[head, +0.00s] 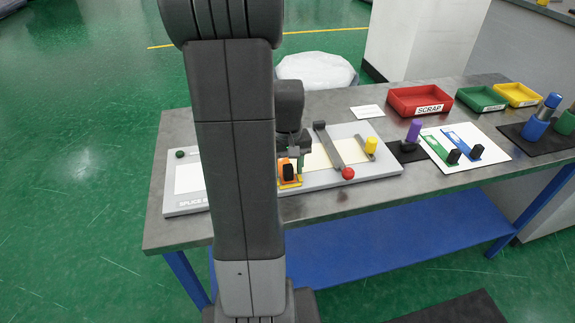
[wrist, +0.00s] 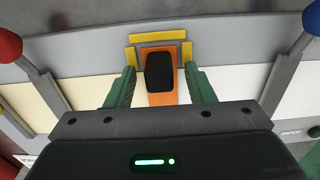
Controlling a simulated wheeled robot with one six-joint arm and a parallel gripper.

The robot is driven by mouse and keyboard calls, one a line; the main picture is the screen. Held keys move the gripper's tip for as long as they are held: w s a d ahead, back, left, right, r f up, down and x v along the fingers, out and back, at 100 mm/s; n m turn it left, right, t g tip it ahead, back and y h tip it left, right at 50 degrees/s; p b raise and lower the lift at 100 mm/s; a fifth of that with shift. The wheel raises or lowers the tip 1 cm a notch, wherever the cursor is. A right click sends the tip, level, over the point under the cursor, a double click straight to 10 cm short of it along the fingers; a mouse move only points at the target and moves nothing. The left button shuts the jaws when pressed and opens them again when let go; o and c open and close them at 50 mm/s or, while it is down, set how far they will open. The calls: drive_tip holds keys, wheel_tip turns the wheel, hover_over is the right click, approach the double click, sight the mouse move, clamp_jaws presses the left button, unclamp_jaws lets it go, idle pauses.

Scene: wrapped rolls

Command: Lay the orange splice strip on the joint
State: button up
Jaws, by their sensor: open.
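The orange splice strip (wrist: 161,99) carries a black grip block (wrist: 159,72), with a yellow bracket (wrist: 160,38) around its end. In the head view the strip (head: 283,171) is partly hidden by my arm; the black block (head: 288,172) and yellow bracket (head: 291,184) show at the near edge of the splice board (head: 345,178). My gripper (wrist: 159,74) is open, its green fingers on either side of the black block with gaps. Pale sheets (wrist: 228,88) lie on both sides of the strip. The joint itself cannot be made out.
Grey bars with a red knob (head: 348,173) and a yellow knob (head: 371,145) stand on the board to the right. Further right are a purple-handled tool (head: 414,130), a white mat (head: 490,160) with green and blue pieces, and a red scrap bin (head: 420,100).

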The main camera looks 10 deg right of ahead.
wheel_tip(320, 180, up, 14)
drive_tip(key=shift+p, duration=0.3)
drive_tip(key=shift+f, duration=0.15)
idle(0.4)
wheel_tip(320, 180, down, 14)
drive_tip(key=shift+r, duration=0.8)
drive_tip(key=shift+r+p, duration=0.45)
drive_tip(key=shift+f, duration=0.15)
